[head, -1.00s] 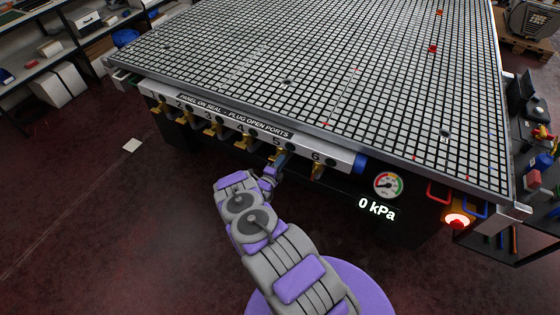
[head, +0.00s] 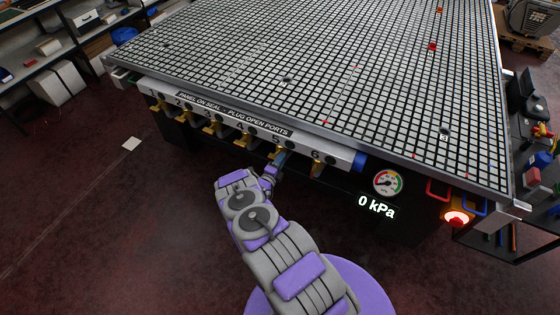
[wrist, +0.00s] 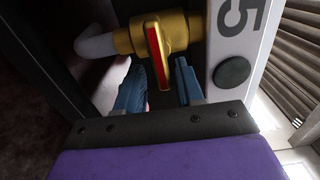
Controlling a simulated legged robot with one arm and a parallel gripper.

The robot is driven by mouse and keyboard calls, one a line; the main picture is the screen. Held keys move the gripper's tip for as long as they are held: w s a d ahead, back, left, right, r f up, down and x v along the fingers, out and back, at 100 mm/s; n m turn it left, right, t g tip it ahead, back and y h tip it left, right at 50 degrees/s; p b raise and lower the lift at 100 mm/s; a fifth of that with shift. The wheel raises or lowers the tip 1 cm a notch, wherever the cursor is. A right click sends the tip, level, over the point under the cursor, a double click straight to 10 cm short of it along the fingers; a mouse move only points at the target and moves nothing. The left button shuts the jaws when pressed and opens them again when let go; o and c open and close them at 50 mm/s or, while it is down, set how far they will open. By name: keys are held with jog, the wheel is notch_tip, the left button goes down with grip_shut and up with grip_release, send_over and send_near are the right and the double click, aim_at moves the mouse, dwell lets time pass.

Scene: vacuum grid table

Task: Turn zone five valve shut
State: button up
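The zone five valve (wrist: 172,37) is a brass body with a yellow lever (wrist: 157,52) that has a red stripe. The lever points down and slightly right in the wrist view, beside the white panel marked 5. My gripper (wrist: 158,82) is open, its two blue fingers apart on either side of the lever's free end. I cannot tell whether either finger touches it. In the head view my gripper (head: 278,163) is under the panel at the 5 mark, and the valve is mostly hidden.
Other yellow valves hang along the panel, with valve six (head: 317,169) close on the right and valve four (head: 243,142) on the left. The grid table (head: 300,60) overhangs above. A gauge (head: 387,184), a 0 kPa display (head: 377,208) and a lit red beacon (head: 456,218) are at right.

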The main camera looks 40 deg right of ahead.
jog(key=shift+r, duration=0.1)
jog(key=shift+a, duration=0.25)
jog(key=p+v, duration=0.2)
jog(key=v, duration=1.5)
